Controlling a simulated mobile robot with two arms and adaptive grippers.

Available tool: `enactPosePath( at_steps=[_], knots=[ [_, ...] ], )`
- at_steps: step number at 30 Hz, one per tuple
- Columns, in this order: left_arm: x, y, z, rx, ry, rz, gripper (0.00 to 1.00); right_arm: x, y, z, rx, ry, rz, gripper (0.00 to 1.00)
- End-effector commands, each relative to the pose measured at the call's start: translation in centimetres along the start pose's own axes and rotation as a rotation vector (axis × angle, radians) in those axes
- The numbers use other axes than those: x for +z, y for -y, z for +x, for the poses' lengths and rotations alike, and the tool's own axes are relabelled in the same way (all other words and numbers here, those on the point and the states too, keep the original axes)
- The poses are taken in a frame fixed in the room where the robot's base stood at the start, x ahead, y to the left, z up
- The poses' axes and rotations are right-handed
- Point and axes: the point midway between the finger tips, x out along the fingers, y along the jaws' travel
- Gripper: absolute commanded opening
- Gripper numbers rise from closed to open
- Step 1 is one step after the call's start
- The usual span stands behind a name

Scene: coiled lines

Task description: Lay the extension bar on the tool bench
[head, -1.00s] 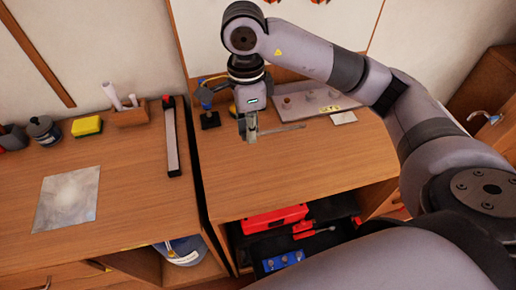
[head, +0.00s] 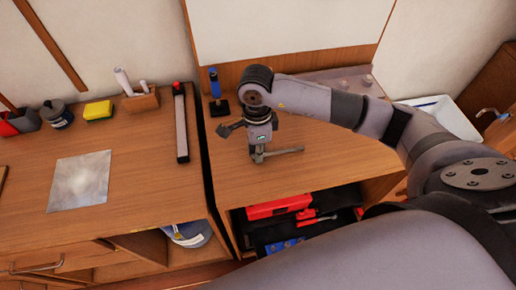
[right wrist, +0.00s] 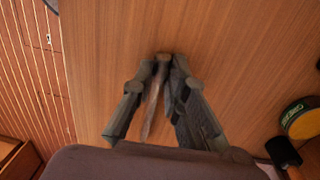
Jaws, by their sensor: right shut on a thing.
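The extension bar (head: 284,152) is a thin grey metal rod. My right gripper (head: 259,157) is shut on it near its left end, and the bar sticks out to the right, close over the wooden top of the tool bench (head: 235,185). I cannot tell whether the bar touches the wood. In the right wrist view the bar (right wrist: 151,112) runs between the two dark fingers of the gripper (right wrist: 163,60), with bench wood behind. My left gripper is not in view.
A blue-handled tool (head: 214,88) stands at the bench's back left. A grey tray (head: 345,80) is behind my arm. A red toolbox (head: 278,207) sits on the shelf below. A long red-tipped bar (head: 181,125) lies on the left counter. The bench front is clear.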

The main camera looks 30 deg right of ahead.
Motion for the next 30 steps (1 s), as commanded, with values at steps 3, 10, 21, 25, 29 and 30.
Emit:
enactPosePath(
  at_steps=[3, 10, 21, 25, 29, 30],
  knots=[
    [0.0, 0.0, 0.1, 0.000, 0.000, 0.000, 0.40, 0.0, 0.0, 0.0, 0.000, 0.000, 0.000, 0.00],
    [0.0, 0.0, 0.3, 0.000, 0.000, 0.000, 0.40, 0.0, 0.0, 0.2, 0.000, 0.000, 0.000, 0.21],
    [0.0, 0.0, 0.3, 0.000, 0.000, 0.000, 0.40, 0.0, 0.0, 0.2, 0.000, -0.001, 0.000, 0.34],
    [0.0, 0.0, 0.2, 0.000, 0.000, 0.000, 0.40, 0.0, 0.0, 0.1, 0.000, 0.000, 0.000, 0.34],
    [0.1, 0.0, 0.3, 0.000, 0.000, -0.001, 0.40, 0.0, 0.1, -0.6, -0.003, 0.001, 0.000, 0.34],
    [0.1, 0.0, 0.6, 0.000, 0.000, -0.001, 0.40, 0.1, 0.1, -1.2, -0.004, 0.002, -0.001, 0.34]
  ],
)
